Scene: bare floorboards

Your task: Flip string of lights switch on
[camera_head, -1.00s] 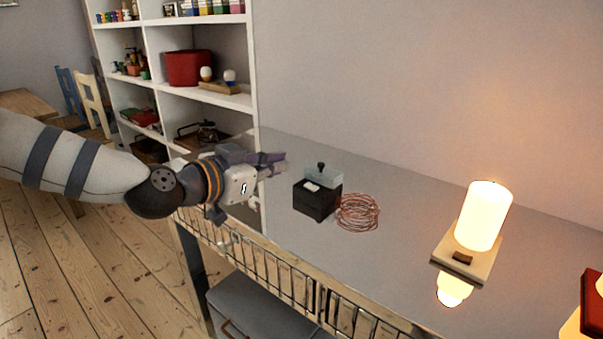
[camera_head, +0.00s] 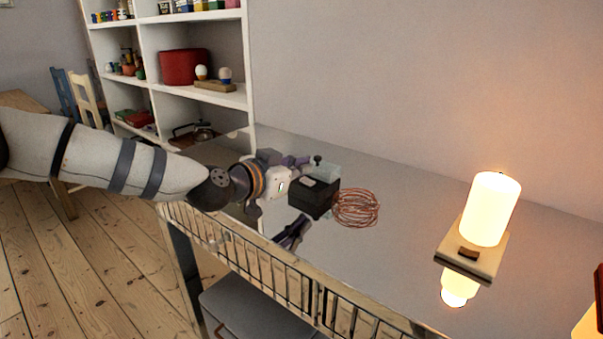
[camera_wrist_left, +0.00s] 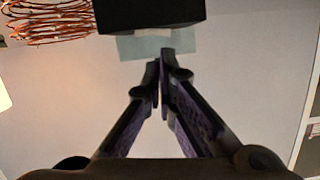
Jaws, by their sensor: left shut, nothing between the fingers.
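The black box (camera_head: 313,199) of the string of lights stands on the reflective table, with a small pale patch, likely the switch, on its top. A translucent block with a dark knob is behind it. The coil of thin copper wire (camera_head: 357,209) lies right of the box, and no glow shows on it. My left gripper (camera_head: 303,160) is at the box's left rear, its fingers partly hidden. In the left wrist view its fingers (camera_wrist_left: 161,66) are shut and empty, pointing at the translucent block and the black box (camera_wrist_left: 150,14). The coil (camera_wrist_left: 45,20) shows at upper left. My right gripper is out of view.
A glowing lamp (camera_head: 490,208) on a wooden base stands at the right of the table, with a red object (camera_head: 599,290) at the right edge. A white shelf (camera_head: 249,60) stands at the back left. The table between coil and lamp is clear.

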